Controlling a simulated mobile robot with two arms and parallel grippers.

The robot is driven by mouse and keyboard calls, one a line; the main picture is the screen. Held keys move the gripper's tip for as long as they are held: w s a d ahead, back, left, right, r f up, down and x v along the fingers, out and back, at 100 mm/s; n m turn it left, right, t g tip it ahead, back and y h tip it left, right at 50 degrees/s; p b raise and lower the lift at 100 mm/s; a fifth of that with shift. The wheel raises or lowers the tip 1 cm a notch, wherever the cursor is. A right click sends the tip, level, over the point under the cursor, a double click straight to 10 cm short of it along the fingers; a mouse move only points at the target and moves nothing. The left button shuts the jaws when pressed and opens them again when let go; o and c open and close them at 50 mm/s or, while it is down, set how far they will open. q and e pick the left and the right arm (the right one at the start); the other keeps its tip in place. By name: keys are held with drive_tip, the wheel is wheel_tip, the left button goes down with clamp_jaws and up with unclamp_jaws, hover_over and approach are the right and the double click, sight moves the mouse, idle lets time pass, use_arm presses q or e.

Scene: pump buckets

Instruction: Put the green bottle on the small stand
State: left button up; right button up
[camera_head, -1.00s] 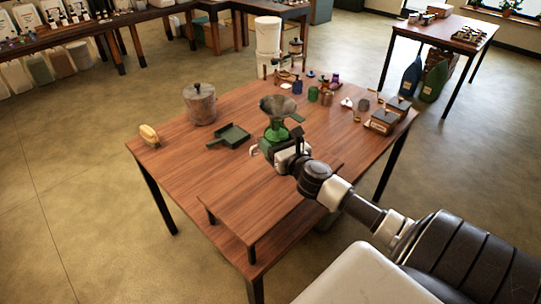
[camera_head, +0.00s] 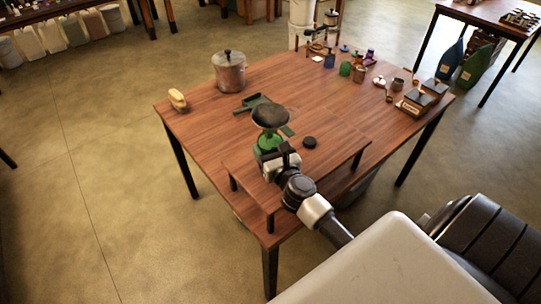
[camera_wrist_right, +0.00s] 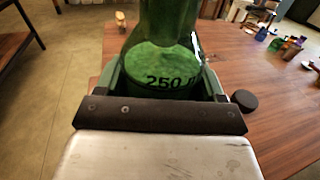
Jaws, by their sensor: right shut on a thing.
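The green bottle (camera_head: 268,141) is upright in my right gripper (camera_head: 272,160), with a dark funnel (camera_head: 270,115) on its top. In the right wrist view the bottle (camera_wrist_right: 165,60) fills the space between the fingers, and "250" shows on its side. The small stand (camera_head: 240,162) is a low wooden platform on legs at the front of the table. The bottle is above the stand's top; I cannot tell whether its base touches it. My left gripper is not in view.
A round black lid (camera_head: 309,142) lies on the stand right of the bottle. Small jars and boxes (camera_head: 414,102) fill the back right. The stand's right part is clear.

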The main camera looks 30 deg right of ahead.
wheel_tip(320, 180, down, 2)
drive_tip(key=shift+f+b, duration=0.15)
drive_tip(key=shift+b, duration=0.25)
drive_tip(key=shift+f, duration=0.1)
drive_tip(key=o, duration=1.2)
drive_tip(key=shift+s, duration=0.1)
drive_tip(key=s, duration=0.3)
drive_tip(key=s+a+b, duration=0.1)
drive_tip(key=s, duration=0.3)
drive_tip(key=s+a+b, duration=0.1)
drive_tip(key=s, duration=0.2)
drive_tip(key=shift+s, duration=0.3)
drive_tip(key=shift+s+a, duration=0.15)
drive_tip(key=shift+s, duration=0.4)
